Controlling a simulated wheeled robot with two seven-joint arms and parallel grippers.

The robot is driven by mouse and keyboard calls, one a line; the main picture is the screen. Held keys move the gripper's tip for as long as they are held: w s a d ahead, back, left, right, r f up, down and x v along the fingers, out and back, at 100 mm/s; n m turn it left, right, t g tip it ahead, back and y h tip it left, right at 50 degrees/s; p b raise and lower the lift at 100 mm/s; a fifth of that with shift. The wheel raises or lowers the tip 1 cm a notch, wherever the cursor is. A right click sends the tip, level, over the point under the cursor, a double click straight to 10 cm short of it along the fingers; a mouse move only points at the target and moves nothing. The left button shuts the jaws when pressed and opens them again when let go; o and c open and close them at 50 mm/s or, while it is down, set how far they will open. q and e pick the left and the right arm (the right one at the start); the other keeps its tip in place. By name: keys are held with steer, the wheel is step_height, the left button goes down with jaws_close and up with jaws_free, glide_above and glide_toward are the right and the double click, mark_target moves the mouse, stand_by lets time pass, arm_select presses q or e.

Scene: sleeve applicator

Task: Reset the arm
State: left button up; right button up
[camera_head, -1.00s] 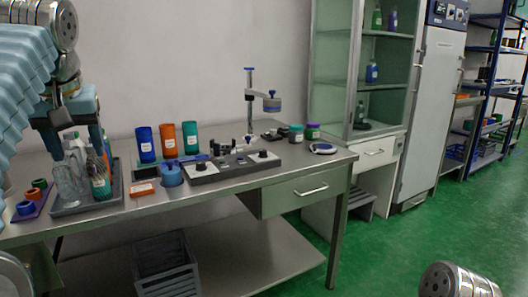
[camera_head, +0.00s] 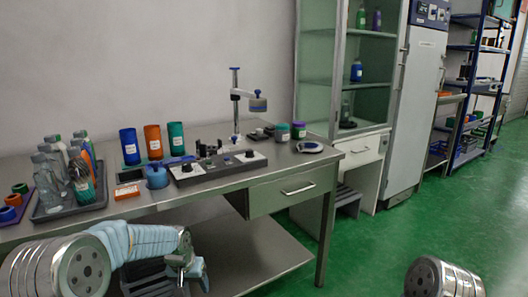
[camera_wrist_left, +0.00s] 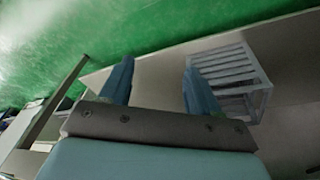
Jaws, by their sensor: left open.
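My left arm (camera_head: 140,243) comes in low from the left, in front of the table. My left gripper (camera_head: 190,275) is below the tabletop's front edge, near the grey crate. In the left wrist view, my left gripper (camera_wrist_left: 158,85) has its two blue fingers wide apart with nothing between them. My right gripper is out of view; only a round metal joint (camera_head: 440,280) of mine shows at the lower right.
The steel table (camera_head: 215,198) holds a tray (camera_head: 50,214) of bottles, coloured cups and a grey device (camera_head: 218,165). A grey crate (camera_wrist_left: 228,65) is low beyond the gripper. A glass cabinet (camera_head: 345,80) stands behind. Green floor (camera_head: 385,235) at right is clear.

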arm_select(q)
steer(key=s+d+f+h, duration=0.1)
steer(key=s+d+f, duration=0.1)
steer(key=s+f, duration=0.3)
steer(key=s+d+f, duration=0.2)
steer(key=f, duration=0.5)
steer(key=s+d+f, duration=0.1)
steer(key=s+f, duration=0.2)
steer(key=s, duration=0.4)
steer(key=s+d+f+n+g+h, duration=0.1)
steer(key=s+d+f, duration=0.1)
steer(key=s+f, duration=0.2)
steer(key=s+d+f+h, duration=0.1)
steer(key=s+f, duration=0.3)
steer(key=s, duration=0.6)
steer(key=shift+d+n+g, duration=0.4)
steer(key=shift+d, duration=0.35)
